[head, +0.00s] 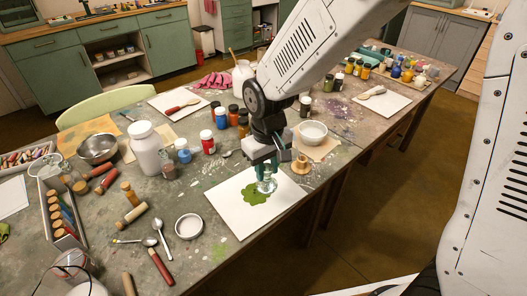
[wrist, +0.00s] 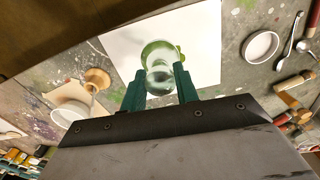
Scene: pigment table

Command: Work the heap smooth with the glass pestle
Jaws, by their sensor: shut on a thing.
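My gripper (head: 265,168) is shut on the glass pestle (head: 266,185), a clear, greenish glass piece held upright. In the wrist view the glass pestle (wrist: 159,60) sits between the two green fingers of my gripper (wrist: 160,85). The green heap (head: 252,195) is a lobed patch of paint on a white sheet (head: 230,220). The pestle is over the right part of the heap. I cannot tell for certain whether its base touches the heap. In the wrist view most of the heap is hidden behind the pestle, with some green (wrist: 178,50) showing at its edge.
A wooden piece (head: 301,165) and a white bowl (head: 313,132) stand right of the sheet. A white lid (head: 189,226) and spoons (head: 163,240) lie to its left. Paint jars (head: 221,117) stand behind. The table's front edge is close to the sheet.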

